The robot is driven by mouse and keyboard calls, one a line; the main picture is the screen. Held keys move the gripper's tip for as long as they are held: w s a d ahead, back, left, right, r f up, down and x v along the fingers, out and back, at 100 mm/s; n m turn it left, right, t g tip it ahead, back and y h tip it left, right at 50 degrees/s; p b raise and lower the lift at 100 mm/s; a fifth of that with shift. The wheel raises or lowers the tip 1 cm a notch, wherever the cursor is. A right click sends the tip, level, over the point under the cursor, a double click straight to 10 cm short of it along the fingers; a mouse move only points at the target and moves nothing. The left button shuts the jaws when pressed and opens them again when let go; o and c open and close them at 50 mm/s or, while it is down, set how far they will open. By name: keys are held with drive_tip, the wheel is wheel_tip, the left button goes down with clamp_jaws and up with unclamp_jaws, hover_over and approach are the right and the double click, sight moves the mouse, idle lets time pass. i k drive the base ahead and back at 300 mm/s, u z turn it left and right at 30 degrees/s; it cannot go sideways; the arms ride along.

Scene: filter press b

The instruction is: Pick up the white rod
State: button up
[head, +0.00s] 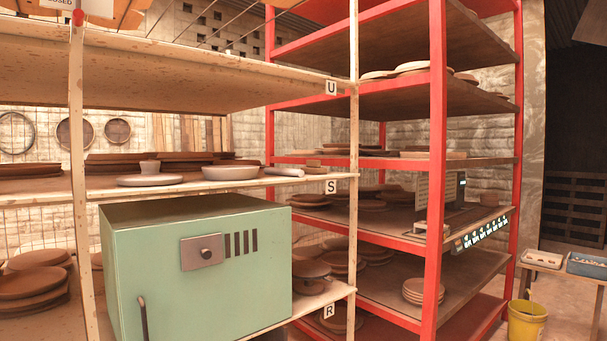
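A short white rod-like piece (285,172) lies on its side near the right end of the middle shelf (215,184), by the label S. It is small in the picture, so I cannot be sure that it is the white rod. A white bowl (230,173) stands just left of it, and a flat white plate (149,180) lies further left. My gripper is not in view.
A green cabinet (195,270) with a handle stands under that shelf. A pale upright post (353,150) and a red shelf rack (437,150) stand to the right. Free floor shows by the yellow bucket (527,322) at far right.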

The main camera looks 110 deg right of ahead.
sight(300, 173)
drive_tip(key=k, duration=1.25)
drive_tip(key=z, duration=4.8)
drive_tip(key=i, duration=0.1)
drive_tip(key=u, duration=3.25)
drive_tip(key=i, duration=0.6)
drive_tip(key=z, duration=0.05)
